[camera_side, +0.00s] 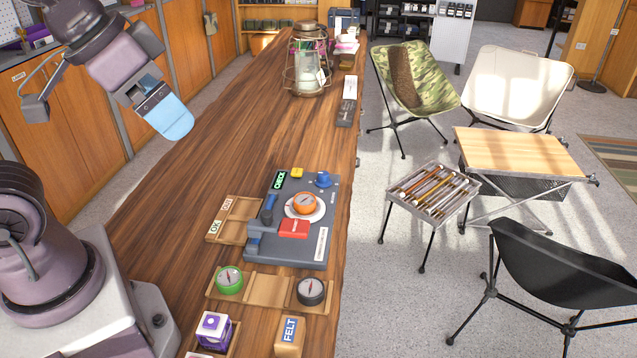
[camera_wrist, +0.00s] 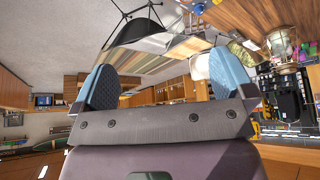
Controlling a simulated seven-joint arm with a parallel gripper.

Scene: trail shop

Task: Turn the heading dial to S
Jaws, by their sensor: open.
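A grey test panel (camera_side: 322,215) lies on the wooden counter. It carries an orange compass (camera_side: 304,203) on a white round plate (camera_side: 293,214), and a blue knob (camera_side: 323,180) at its far right corner. I cannot tell which of these is the heading dial, and the letters around them are too small to read. My gripper (camera_side: 168,115) is raised at the upper left, well away from the panel. In the wrist view its blue fingers (camera_wrist: 162,85) are wide apart with nothing between them. The wrist view does not clearly show the panel.
The panel also has a red block (camera_side: 293,229), a yellow button (camera_side: 297,173) and a blue lever (camera_side: 267,210). A wooden tray with green (camera_side: 229,280) and black (camera_side: 311,291) compasses lies in front. A lantern (camera_side: 307,60) stands farther back. The counter between is clear.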

